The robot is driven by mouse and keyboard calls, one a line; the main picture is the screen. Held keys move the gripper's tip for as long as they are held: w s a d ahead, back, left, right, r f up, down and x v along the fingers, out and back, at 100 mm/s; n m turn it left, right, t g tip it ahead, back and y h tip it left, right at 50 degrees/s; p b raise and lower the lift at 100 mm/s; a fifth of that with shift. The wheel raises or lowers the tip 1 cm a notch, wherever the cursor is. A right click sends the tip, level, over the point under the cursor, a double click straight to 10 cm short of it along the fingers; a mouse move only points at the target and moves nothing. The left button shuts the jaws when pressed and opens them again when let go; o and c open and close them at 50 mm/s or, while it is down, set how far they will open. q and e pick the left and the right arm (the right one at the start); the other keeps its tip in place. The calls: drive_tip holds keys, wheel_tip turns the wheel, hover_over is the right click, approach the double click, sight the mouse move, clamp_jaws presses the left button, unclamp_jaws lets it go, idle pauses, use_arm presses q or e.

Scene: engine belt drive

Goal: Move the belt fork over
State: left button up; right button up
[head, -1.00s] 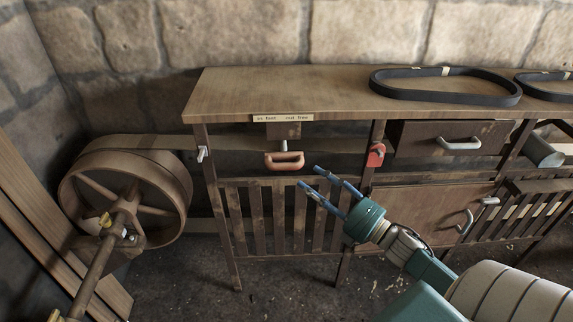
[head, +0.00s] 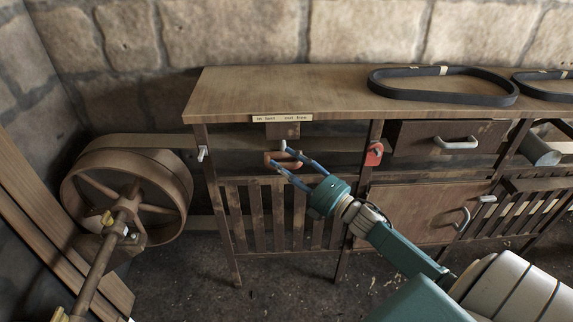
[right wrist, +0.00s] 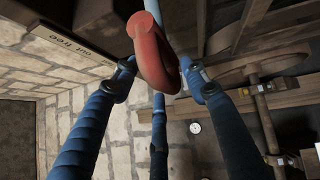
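The belt fork's orange-red handle (head: 268,158) hangs below a block under the bench's front edge, partly hidden by my right gripper. In the right wrist view the handle (right wrist: 150,50) is a curved red grip between my two blue fingers. My right gripper (head: 278,157) is open, its fingertips at the handle; the right-hand finger in the wrist view is close to it, and I cannot tell if they touch. A flat belt (head: 150,141) runs from the large pulley wheel (head: 125,197) toward the bench. My left gripper is not in view.
A label (head: 282,118) is on the bench edge above the handle. A red switch-like part (head: 374,154) is on the bench leg to the right. Black belts (head: 445,98) lie on the bench top (head: 300,85). A drawer (head: 420,141) with a grey handle is at right.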

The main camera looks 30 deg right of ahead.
clamp_jaws()
drive_tip(key=s+a+p, duration=0.3)
drive_tip(key=s+a, duration=0.2)
drive_tip(key=s, duration=0.3)
drive_tip(key=shift+s+f, duration=0.15)
drive_tip(key=shift+f, duration=0.1)
drive_tip(key=shift+o, duration=1.3)
unclamp_jaws()
drive_tip(key=shift+s+a, duration=0.1)
drive_tip(key=shift+a, duration=0.05)
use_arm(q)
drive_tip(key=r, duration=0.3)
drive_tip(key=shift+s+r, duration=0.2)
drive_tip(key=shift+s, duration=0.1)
use_arm(e)
drive_tip(key=shift+s+r, duration=0.1)
drive_tip(key=shift+r, duration=0.1)
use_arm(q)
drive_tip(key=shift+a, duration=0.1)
